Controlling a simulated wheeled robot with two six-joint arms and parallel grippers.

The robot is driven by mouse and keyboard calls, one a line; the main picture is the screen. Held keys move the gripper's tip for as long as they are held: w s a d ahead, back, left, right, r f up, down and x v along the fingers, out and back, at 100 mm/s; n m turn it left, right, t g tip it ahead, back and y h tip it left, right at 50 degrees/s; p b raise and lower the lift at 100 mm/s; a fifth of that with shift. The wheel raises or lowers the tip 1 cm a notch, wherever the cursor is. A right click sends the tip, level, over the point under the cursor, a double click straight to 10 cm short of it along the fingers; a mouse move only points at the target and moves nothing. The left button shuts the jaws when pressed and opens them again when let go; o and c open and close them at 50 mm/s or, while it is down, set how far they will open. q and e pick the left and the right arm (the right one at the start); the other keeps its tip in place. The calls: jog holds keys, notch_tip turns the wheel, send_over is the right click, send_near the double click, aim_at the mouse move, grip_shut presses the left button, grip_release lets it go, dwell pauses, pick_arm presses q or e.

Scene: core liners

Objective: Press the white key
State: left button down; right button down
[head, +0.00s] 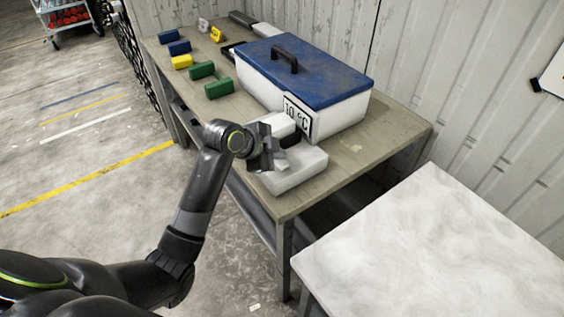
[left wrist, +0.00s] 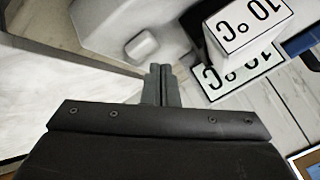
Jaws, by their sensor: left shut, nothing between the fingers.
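The white key (left wrist: 141,45) is a small rounded block on the pale top of a white device (left wrist: 100,22), seen in the left wrist view. In the head view the device (head: 300,172) sits at the near edge of the table, and my gripper hides the key. My left gripper (head: 273,156) is over the device. In the left wrist view its fingertips (left wrist: 161,72) are together, empty, and appear just beside the key. Whether they touch it I cannot tell. My right gripper is not in view.
A white cooler with a blue lid (head: 305,68) stands behind the device. A "10 °C" sign (head: 297,115) is close to my gripper. Green blocks (head: 219,88), blue blocks and a yellow block (head: 182,62) lie farther left. A pale marble-topped table (head: 440,250) is at the right, clear.

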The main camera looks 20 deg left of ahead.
aim_at(278, 165)
pick_arm(q)
jog(key=shift+f, duration=0.15)
jog(key=shift+f, duration=0.3)
jog(key=shift+f+b, duration=0.3)
jog(key=shift+f, duration=0.25)
dwell(0.6)
jog(key=shift+r, duration=0.1)
jog(key=shift+r+p, duration=0.85)
jog(key=shift+p, duration=0.2)
notch_tip(278, 165, up, 5)
jog(key=p, duration=0.5)
jog(key=shift+r, duration=0.15)
